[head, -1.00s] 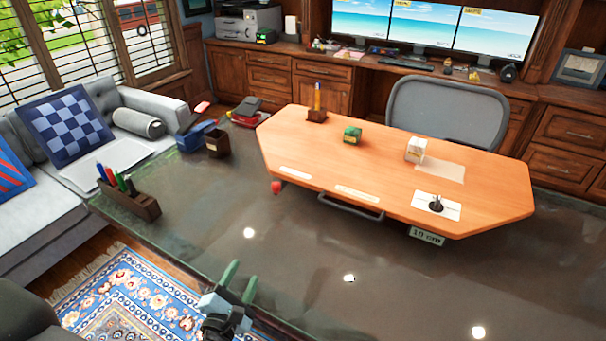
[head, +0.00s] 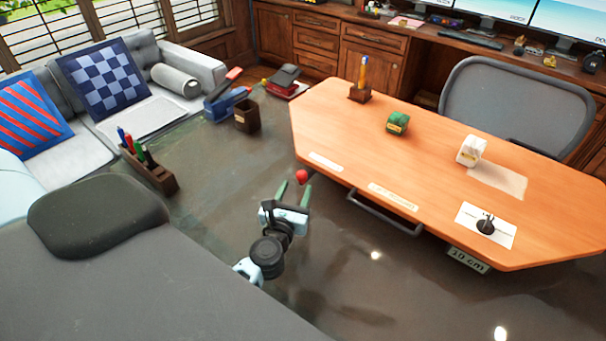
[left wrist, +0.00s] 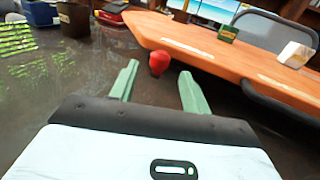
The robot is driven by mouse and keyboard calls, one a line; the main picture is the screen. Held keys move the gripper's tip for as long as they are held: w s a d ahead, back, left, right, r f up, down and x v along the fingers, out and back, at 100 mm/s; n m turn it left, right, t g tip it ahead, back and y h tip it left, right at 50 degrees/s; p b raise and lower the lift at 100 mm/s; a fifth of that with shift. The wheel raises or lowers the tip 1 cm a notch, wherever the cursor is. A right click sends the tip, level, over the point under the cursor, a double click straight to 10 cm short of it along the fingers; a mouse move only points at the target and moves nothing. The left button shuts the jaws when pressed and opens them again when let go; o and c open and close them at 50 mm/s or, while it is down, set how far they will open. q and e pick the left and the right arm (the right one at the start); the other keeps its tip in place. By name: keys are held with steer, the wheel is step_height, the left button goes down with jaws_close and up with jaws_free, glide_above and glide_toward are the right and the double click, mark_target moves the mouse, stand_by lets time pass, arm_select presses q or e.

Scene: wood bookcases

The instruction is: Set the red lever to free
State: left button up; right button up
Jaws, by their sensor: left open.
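The red lever knob (head: 302,176) sits under the left front edge of the orange desktop (head: 440,150). My left gripper (head: 293,192) is open, with its two green fingers pointing at the knob. In the left wrist view the red knob (left wrist: 158,63) shows just beyond and between the open fingertips (left wrist: 160,80), apart from them as far as I can see. A white label (head: 325,161) is on the desktop edge above the knob; its text is too small to read. The lever's shaft is hidden. My right gripper is not in view.
A grey handle bar (head: 385,213) runs below the desktop's front edge, right of the knob. On the dark glossy surface stand a pen holder (head: 150,168), a dark cup (head: 247,116) and a blue item (head: 222,103). A "10 cm" tag (head: 468,260) hangs at the right.

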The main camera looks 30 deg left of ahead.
mark_target(300, 179)
arm_select(q)
steer(key=shift+x, duration=3.15)
jaws_close()
